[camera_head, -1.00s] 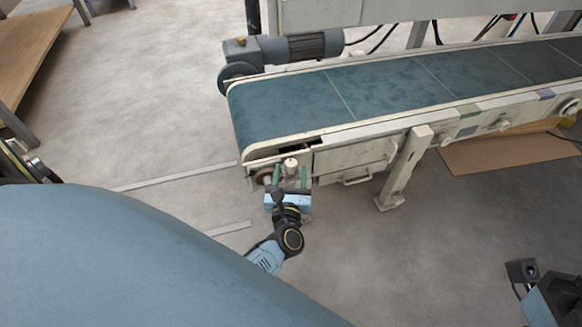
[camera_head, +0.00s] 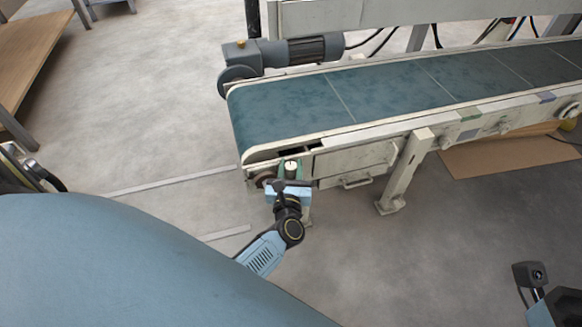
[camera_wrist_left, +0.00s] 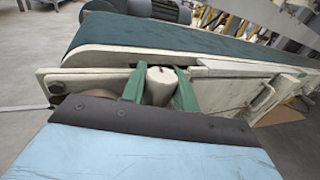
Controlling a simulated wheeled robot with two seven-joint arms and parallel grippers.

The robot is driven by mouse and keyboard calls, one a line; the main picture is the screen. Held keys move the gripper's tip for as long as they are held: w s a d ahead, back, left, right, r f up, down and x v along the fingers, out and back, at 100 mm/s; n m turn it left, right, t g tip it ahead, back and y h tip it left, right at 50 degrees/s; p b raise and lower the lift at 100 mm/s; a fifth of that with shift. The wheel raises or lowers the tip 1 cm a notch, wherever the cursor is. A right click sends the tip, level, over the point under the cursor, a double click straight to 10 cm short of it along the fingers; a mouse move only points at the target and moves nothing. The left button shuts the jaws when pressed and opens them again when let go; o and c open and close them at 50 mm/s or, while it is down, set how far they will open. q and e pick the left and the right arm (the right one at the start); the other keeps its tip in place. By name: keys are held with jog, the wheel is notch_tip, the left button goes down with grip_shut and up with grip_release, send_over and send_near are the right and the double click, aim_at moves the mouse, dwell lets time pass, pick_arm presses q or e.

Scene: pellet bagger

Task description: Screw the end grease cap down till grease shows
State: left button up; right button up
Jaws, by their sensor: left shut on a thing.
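The end grease cap (camera_head: 291,169) is a small pale cylinder at the near end corner of the conveyor. It also shows in the left wrist view (camera_wrist_left: 160,86), upright, with a small dark mark on top. My left gripper (camera_head: 291,178) is shut on the cap. Its green fingers stand on either side of it in the left wrist view (camera_wrist_left: 160,90). The lower part of the cap is hidden behind the gripper body. I cannot see any grease.
The conveyor with its green belt (camera_head: 300,108) runs from the cap to the upper right. A grey motor (camera_head: 298,50) sits behind it. A support leg (camera_head: 405,170) stands right of my left gripper. Cardboard (camera_head: 500,152) lies under the conveyor. The floor in front is clear.

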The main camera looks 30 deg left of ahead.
pick_arm(q)
jog(key=shift+m+h, duration=0.3)
jog(key=shift+h, duration=0.2)
jog(key=m+t+h, duration=0.1)
jog(key=m+h, duration=0.1)
jog(key=h, duration=0.1)
jog(key=m+t+h, duration=0.1)
jog(key=m+h, duration=0.1)
jog(key=h, duration=0.1)
jog(key=shift+a+h, duration=0.1)
jog(key=shift+h, duration=0.2)
jog(key=shift+f+m+h, duration=0.1)
jog(key=shift+m+h, duration=2.2)
jog(key=shift+h, duration=0.8)
jog(key=shift+g, duration=0.3)
jog(key=o, duration=1)
jog(key=shift+s, duration=0.1)
